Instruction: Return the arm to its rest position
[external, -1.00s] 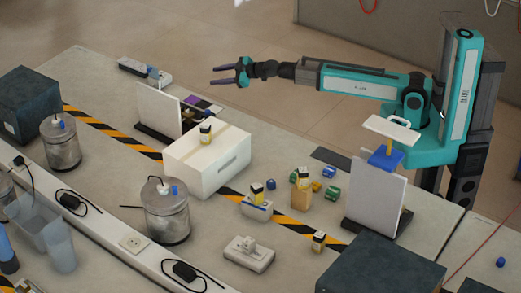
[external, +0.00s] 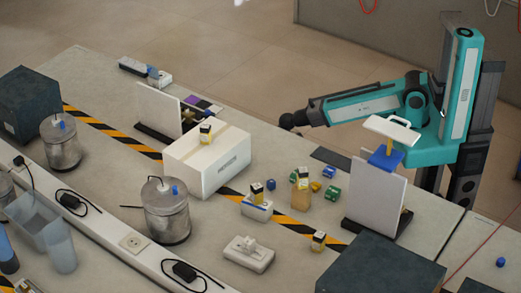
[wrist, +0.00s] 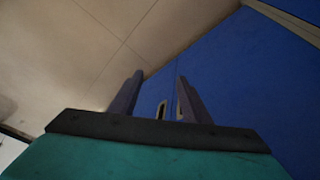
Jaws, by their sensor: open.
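My arm (external: 365,105) is teal and black and reaches left from its column, at the far side of the table. Its wrist end (external: 288,121) sits beyond the table's far edge, to the right of the white box; the fingers do not show clearly there. In the wrist view my gripper (wrist: 158,88) shows two dark purple fingers standing apart with nothing between them. Behind them are a blue panelled surface (wrist: 235,75) and pale floor tiles (wrist: 75,50).
A white box (external: 195,165) with a small yellow-and-black item on top stands mid-table. A white upright panel (external: 378,200) and a blue block (external: 386,159) are near my column. Small bottles and coloured blocks (external: 333,193) lie between. Floor behind the table is open.

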